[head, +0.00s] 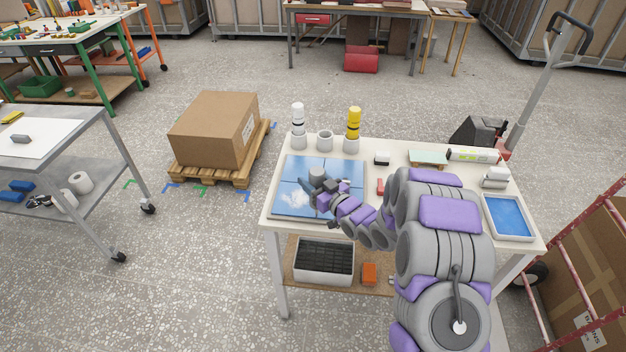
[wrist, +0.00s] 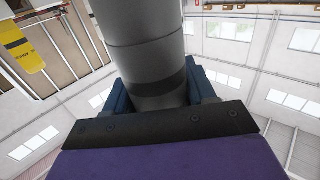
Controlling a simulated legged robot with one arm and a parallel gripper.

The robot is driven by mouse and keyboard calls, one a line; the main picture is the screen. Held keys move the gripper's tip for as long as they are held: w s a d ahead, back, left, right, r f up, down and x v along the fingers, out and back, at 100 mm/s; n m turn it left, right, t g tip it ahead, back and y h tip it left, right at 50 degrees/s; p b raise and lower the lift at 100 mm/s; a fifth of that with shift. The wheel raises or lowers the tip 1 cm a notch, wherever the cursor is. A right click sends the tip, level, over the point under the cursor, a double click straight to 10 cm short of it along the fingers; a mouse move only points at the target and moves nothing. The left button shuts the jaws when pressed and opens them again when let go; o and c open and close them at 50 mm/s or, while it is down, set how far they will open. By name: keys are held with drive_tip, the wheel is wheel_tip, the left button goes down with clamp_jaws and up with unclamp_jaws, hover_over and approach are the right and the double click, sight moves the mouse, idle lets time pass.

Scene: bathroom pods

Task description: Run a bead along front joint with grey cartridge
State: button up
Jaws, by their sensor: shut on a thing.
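My gripper (head: 322,187) is shut on the grey cartridge (head: 316,173) over the blue tiled panel (head: 345,206) at the left of the worktable. In the wrist view the cartridge (wrist: 145,50) is a thick grey cylinder with a darker band, gripped between the dark jaws (wrist: 158,95). Thin pale joints divide the panel into tiles, and a whitish patch shows at its front left. My arm and gripper hide part of the panel and its joints. The cartridge's tip is not visible, so I cannot tell whether it touches a joint.
Behind the panel stand a white cartridge (head: 298,117), an empty grey cup (head: 325,140) and a yellow cartridge (head: 354,121). A small red block (head: 380,187) lies right of the panel. A blue-bottomed tray (head: 509,217) sits at the right. A black-filled crate (head: 323,277) is below.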

drive_tip(key=shift+f, duration=0.5)
idle(0.5)
drive_tip(key=shift+w, duration=0.1)
